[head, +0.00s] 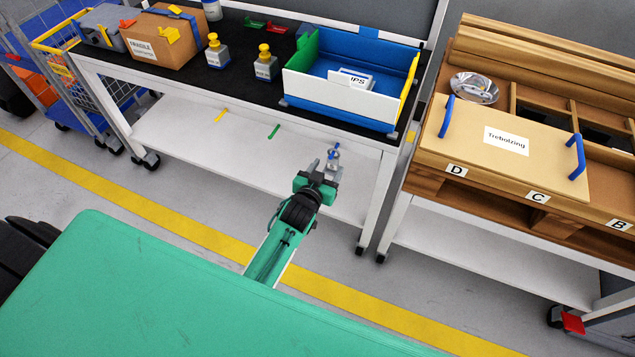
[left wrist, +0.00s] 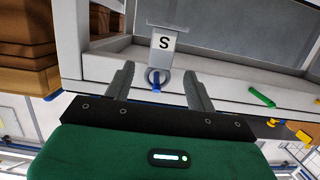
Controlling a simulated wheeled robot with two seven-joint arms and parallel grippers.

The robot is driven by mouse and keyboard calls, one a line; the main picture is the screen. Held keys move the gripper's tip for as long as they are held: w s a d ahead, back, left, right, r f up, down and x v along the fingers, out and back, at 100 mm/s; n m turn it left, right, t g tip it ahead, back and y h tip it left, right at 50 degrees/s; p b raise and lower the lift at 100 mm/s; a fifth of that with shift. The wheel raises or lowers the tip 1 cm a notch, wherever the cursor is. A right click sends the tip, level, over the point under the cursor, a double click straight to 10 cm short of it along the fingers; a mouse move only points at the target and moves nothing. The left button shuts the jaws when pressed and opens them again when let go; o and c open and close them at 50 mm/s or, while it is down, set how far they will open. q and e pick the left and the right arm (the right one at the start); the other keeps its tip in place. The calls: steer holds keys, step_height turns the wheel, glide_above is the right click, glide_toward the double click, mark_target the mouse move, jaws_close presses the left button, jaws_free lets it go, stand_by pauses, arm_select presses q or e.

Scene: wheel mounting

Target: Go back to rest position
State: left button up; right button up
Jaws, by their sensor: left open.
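My left gripper (head: 324,168) is in front of the white workbench, left of the wooden crate unit, with its arm reaching away from me over the floor. In the left wrist view its two fingers (left wrist: 158,84) stand wide apart, open. A metal piece with an "S" label (left wrist: 164,42) and a ring around a blue peg (left wrist: 156,84) shows between the fingers in that picture. I cannot tell whether the fingers touch it. No held object is visible. My right gripper is in neither view.
The workbench (head: 255,93) carries a blue-and-white bin (head: 340,102), a cardboard box (head: 165,38) and yellow-topped bottles. Yellow (head: 221,115) and green (head: 273,131) pegs show below its front edge. A wooden crate unit (head: 500,190) stands right. Floor with a yellow line (head: 190,230) lies open in front.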

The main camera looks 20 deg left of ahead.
arm_select(q)
steer(key=v, duration=0.7)
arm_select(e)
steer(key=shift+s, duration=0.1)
